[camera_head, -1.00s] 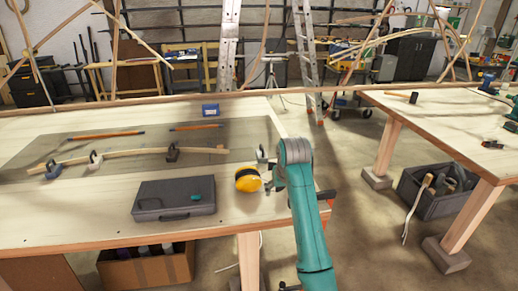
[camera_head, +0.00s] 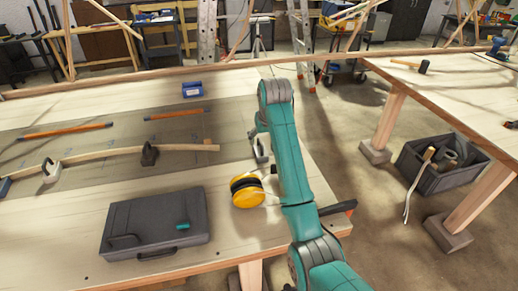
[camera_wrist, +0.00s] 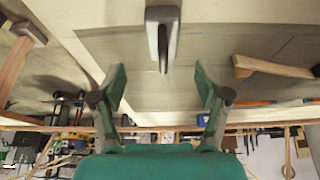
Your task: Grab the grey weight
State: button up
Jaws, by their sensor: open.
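A light grey weight (camera_head: 262,148) stands on the table at the right end of the dark sheet, partly hidden behind my arm in the head view. In the wrist view the grey weight (camera_wrist: 162,30) is at top centre, beyond and between my fingertips, not touching them. My gripper (camera_wrist: 162,82) is open and empty, with its two green fingers apart. Other weights, a dark one (camera_head: 149,155), a white one (camera_head: 51,171) and a blue-grey one (camera_head: 5,187), stand along a bent lath (camera_head: 105,154).
A yellow-black round item (camera_head: 247,190) and a dark case (camera_head: 155,222) lie near the table's front. A blue box (camera_head: 192,89) and two orange sticks (camera_head: 68,130) lie farther back. A second table (camera_head: 465,90) and a grey crate (camera_head: 437,175) are to the right.

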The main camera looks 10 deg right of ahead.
aim_at(262, 147)
jog(key=shift+a+x, duration=0.2)
jog(key=shift+x, duration=4.1)
jog(key=shift+s, duration=0.1)
grip_shut()
